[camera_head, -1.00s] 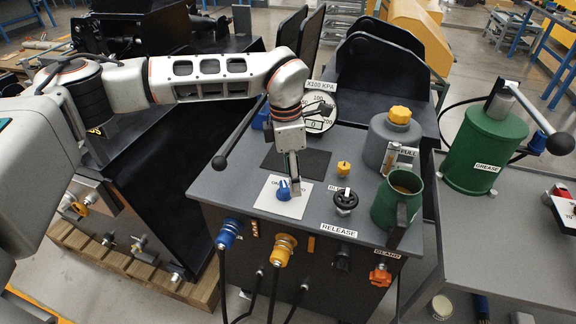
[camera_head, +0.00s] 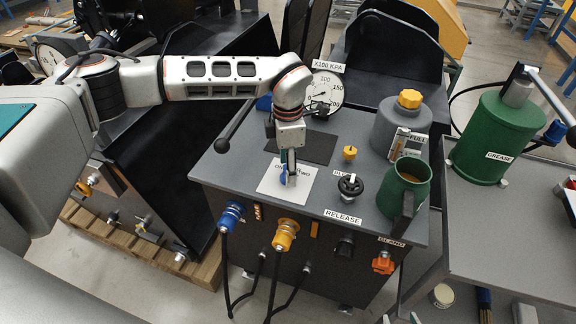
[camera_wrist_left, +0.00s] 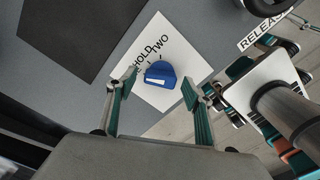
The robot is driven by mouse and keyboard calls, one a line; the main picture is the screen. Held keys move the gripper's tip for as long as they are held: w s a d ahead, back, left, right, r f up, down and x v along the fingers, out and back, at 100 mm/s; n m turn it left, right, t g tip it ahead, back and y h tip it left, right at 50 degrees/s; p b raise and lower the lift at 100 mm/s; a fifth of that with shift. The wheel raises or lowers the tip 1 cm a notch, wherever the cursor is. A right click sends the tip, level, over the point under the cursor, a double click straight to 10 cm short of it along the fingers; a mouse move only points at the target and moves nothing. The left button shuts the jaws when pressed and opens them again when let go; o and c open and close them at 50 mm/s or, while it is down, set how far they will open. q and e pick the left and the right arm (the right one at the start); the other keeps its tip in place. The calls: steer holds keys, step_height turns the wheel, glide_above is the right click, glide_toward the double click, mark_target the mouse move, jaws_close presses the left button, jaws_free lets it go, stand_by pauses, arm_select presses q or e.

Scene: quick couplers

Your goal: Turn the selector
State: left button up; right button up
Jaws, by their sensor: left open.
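The selector is a blue knob (camera_head: 283,178) on a white card (camera_head: 304,188) on top of the grey console. In the left wrist view the knob (camera_wrist_left: 160,74) has a white pointer bar and sits beside the words HOLD and TWO. My left gripper (camera_head: 288,171) points down at the knob, and its fingers partly hide it. In the left wrist view my left gripper (camera_wrist_left: 160,82) is open, one finger on each side of the knob, with visible gaps. Another gripper (camera_wrist_left: 266,62), apparently my right, shows at the right of that view; its jaw state is unclear.
A black release knob (camera_head: 350,184), a small yellow knob (camera_head: 350,152), a green mug (camera_head: 408,185) and a grey bottle (camera_head: 395,130) stand right of the card. A lever with a black ball (camera_head: 222,145) is at the left. Blue (camera_head: 232,215) and yellow (camera_head: 285,234) hose couplings stick out in front.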

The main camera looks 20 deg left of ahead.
arm_select(q)
steer(key=shift+c, duration=0.2)
steer(key=c, duration=1)
steer(key=shift+r+n+p, duration=0.15)
steer(key=shift+n+p, duration=0.3)
steer(key=shift+n, duration=0.25)
steer(key=shift+c, duration=0.2)
steer(key=shift+n+p, duration=0.3)
steer(key=shift+n, duration=0.6)
steer(key=o, duration=1.1)
